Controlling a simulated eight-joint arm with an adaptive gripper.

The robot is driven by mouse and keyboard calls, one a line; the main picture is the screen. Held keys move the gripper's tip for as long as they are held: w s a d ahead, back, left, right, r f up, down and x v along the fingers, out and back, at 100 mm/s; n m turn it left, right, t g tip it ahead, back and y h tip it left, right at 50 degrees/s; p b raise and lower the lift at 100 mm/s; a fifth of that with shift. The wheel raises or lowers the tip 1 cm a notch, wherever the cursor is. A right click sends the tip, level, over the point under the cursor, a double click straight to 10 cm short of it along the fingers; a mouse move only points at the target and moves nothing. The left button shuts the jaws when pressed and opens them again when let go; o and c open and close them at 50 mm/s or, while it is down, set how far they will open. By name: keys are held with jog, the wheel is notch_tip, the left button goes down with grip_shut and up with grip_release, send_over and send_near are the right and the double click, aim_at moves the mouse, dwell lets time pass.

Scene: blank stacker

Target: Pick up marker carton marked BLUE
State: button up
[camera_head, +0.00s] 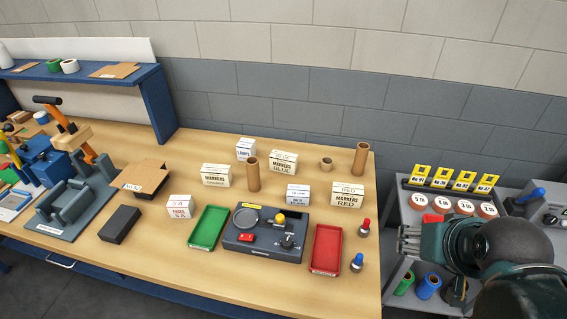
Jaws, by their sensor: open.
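Three cream marker cartons stand on the wooden workbench (345,285). The right one (347,195) reads MARKERS RED. The back one (283,162) reads MARKERS with a second word too small to read surely, and the left one (216,175) has a colour word I cannot read. I cannot tell which is marked BLUE. My gripper (405,240) is open at the right, beyond the bench's right edge and well apart from all the cartons. No carton is visible between its fingers.
A brown tube (253,175) stands between the left and back cartons; another tube (361,158) stands behind the red carton. A control box (265,246), green tray (208,228) and red tray (326,249) lie in front. A grey cart (408,215) stands right.

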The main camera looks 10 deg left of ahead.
dwell(0.3)
jog(key=w+a+r+n+g+p, duration=0.2)
jog(key=w+a+r+n+p, duration=0.35)
jog(key=w, duration=0.55)
jog(key=n+g+p, duration=0.5)
jog(key=n+p, duration=0.5)
jog(key=n, duration=0.1)
send_over(284, 156)
jog(key=d, duration=0.1)
notch_tip(284, 156, down, 11)
jog(key=shift+r, duration=0.2)
jog(key=shift+w+a+f, duration=0.1)
jog(key=shift+a+f, duration=0.35)
